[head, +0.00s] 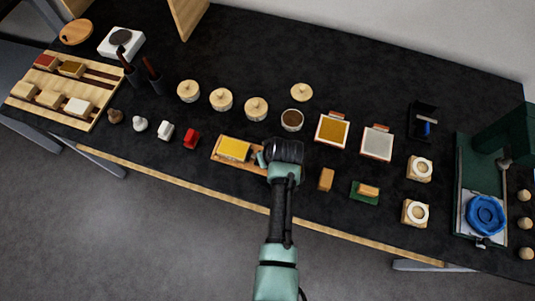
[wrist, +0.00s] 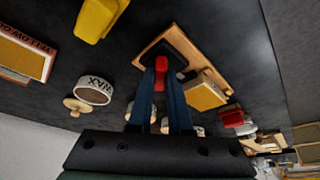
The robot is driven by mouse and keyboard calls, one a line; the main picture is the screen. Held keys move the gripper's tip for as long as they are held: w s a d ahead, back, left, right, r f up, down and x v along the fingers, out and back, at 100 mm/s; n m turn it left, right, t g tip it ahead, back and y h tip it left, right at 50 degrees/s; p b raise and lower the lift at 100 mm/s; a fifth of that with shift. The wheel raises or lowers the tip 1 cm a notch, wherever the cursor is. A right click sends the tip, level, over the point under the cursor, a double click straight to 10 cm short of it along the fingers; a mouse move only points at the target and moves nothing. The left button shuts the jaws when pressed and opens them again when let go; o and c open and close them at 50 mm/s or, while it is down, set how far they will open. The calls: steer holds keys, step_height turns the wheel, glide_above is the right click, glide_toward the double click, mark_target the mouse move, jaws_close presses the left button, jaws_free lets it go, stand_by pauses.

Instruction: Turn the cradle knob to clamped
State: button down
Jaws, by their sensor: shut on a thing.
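The cradle is a wooden board (head: 258,164) with a yellow-topped block (head: 234,149) on it, near the front edge of the table. In the wrist view the board (wrist: 147,50) carries the block (wrist: 205,93) and a dark part (wrist: 178,45) at one end. The red knob (wrist: 161,64) sits at that end. My gripper (wrist: 163,78) is shut on the knob, with one dark blue finger on each side. In the head view my gripper (head: 284,152) covers the right end of the cradle and hides the knob. I cannot read which setting the knob points to.
A wax jar (head: 292,120) stands behind my gripper. A gold-filled tray (head: 332,131) is to its right, and a small wooden block (head: 326,179) is close on the right. A red stamp-like piece (head: 191,138) stands left of the cradle. Bare floor lies in front.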

steer(key=n+y+b, duration=0.1)
steer(key=n, duration=0.1)
steer(key=n+g+b, duration=0.1)
steer(key=n, duration=0.2)
steer(key=shift+w+d+f+n+y+b, duration=0.1)
steer(key=shift+w+d+n+y+b, duration=0.05)
steer(key=shift+n+y+b, duration=0.2)
steer(key=shift+n+g+y+b, duration=0.2)
steer(key=shift+n+g+b, duration=0.25)
steer(key=shift+n+b, duration=0.45)
steer(key=shift+n+g+y+b, duration=0.15)
steer(key=shift+n+g+b, duration=0.3)
steer(key=shift+n, duration=0.7)
steer(key=c, duration=0.8)
jaws_free()
steer(key=shift+c, duration=0.2)
steer(key=b+v, duration=0.1)
steer(key=v, duration=1.2)
steer(key=shift+b, duration=0.3)
steer(key=shift+d, duration=0.1)
